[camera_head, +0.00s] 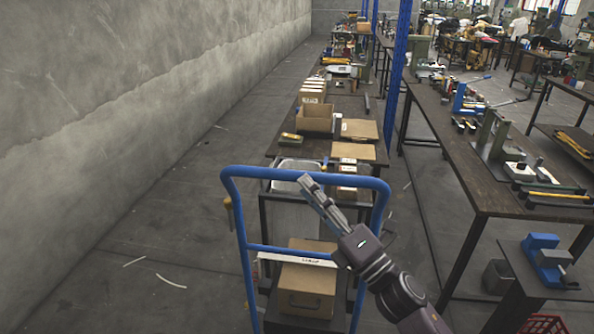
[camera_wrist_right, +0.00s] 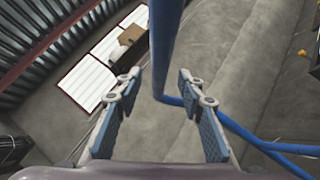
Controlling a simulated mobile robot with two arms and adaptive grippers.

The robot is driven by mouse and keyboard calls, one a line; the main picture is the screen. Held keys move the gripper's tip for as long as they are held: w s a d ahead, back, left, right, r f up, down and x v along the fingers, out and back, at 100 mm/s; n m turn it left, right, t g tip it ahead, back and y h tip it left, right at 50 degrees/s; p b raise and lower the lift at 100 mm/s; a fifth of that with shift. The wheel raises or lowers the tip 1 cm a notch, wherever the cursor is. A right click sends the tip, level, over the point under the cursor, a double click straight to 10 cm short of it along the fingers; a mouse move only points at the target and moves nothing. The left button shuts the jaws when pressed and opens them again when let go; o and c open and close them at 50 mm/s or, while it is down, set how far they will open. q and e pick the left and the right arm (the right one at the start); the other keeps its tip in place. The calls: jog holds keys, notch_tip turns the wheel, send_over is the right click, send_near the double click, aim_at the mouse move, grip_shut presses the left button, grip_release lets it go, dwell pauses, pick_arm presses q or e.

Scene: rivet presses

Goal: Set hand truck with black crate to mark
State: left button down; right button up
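The hand truck (camera_head: 243,254) has a blue tube frame with a top bar and a crossbar, and stands upright in front of me. A dark crate-like shape (camera_head: 282,322) is low inside the frame, under a cardboard box; I cannot make out its full outline. My left gripper is not in view. I cannot identify a floor mark.
A workbench with presses (camera_head: 455,160) and a blue vise (camera_head: 545,255) are on the right.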

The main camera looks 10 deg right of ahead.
aim_at(296, 176)
jog(key=p+x, duration=0.1)
jog(key=x, duration=0.4)
jog(key=shift+p, duration=0.3)
grip_shut()
